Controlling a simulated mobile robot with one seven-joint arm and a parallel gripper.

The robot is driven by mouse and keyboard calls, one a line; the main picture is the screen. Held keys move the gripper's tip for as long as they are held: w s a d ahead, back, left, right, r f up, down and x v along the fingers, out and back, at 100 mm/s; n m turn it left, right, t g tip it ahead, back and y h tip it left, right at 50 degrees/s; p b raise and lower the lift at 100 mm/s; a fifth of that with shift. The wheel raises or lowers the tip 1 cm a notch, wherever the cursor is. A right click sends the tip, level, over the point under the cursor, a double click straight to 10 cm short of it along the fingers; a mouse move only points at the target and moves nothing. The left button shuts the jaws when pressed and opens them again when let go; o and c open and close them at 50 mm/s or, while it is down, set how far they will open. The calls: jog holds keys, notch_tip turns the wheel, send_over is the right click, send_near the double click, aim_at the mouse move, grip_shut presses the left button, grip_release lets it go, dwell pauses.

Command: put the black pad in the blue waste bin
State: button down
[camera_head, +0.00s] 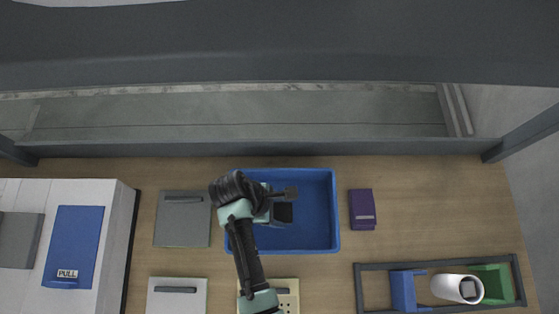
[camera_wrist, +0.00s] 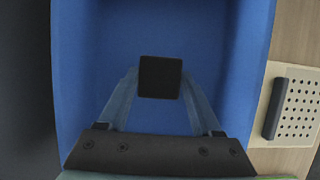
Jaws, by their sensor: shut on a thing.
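The black pad (camera_wrist: 160,77) is a small dark square between the fingertips of my gripper (camera_wrist: 158,84) in the wrist view. My gripper is shut on it. The blue waste bin (camera_head: 318,236) is an open rectangular tray-like bin on the wooden table in the head view. Its blue inside (camera_wrist: 218,60) fills most of the wrist view behind the pad. My gripper (camera_head: 284,204) and the pad are over the bin in the head view, and my arm covers the bin's left part. How high the pad is above the bin floor is hard to tell.
A purple box (camera_head: 362,209) stands right of the bin. A white cabinet with a blue PULL panel (camera_head: 74,246) is far left. A dark frame (camera_head: 440,265) holding a white cylinder (camera_head: 452,288) is lower right.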

jog(key=shift+f, duration=0.15)
jog(key=shift+c, duration=0.3)
grip_release()
jog(key=v, duration=1.2)
